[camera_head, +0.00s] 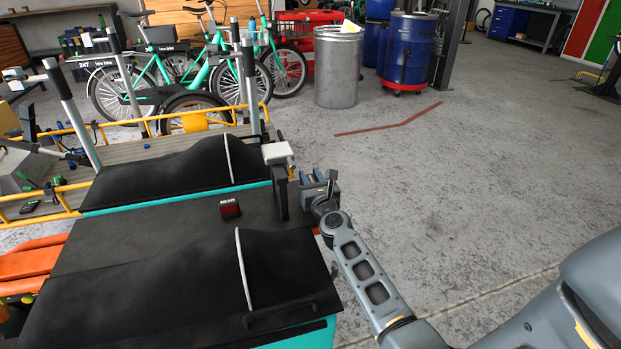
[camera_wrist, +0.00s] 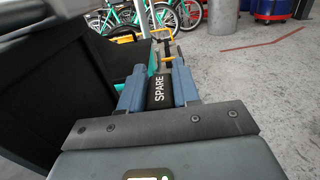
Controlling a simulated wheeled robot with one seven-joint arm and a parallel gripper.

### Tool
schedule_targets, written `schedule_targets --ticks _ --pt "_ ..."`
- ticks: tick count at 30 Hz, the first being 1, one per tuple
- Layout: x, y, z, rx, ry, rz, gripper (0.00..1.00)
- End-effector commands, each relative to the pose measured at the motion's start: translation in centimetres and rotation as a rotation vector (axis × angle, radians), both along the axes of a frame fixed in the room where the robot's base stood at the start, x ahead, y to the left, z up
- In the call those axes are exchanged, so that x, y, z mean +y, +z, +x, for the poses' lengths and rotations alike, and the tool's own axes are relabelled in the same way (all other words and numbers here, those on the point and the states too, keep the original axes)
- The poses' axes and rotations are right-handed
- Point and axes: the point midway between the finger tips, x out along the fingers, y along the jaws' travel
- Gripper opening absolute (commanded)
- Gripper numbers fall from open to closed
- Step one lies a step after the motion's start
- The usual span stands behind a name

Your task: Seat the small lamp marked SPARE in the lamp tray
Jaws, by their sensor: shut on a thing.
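My gripper (camera_wrist: 158,92) is shut on the small black lamp marked SPARE (camera_wrist: 157,90), with a blue-grey finger on each side of it. In the head view my gripper (camera_head: 318,188) is at the right edge of the cargo bike, just right of a dark post; the held lamp is hard to make out there. Another small lamp, black with a red face and marked REAR (camera_head: 230,207), sits on the flat dark deck (camera_head: 170,225) between two black covers. I cannot tell which part is the lamp tray.
The dark post with a pale block on top (camera_head: 277,153) stands close left of my gripper. Black covers (camera_head: 165,172) bulge on both sides of the deck. Green bikes (camera_head: 195,60), a metal bin (camera_head: 338,70) and blue drums (camera_head: 408,50) stand behind. The floor to the right is clear.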

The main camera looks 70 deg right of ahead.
Motion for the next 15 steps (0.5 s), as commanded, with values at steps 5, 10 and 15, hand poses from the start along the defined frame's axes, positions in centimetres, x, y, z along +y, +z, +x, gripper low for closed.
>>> schedule_targets --ticks 5,10,15 --pt "0.0 -0.5 0.0 0.0 0.0 0.0 0.01" --pt "0.0 -0.9 0.0 0.0 0.0 0.0 0.01" --pt "0.0 -1.3 0.0 0.0 0.001 0.0 0.01"
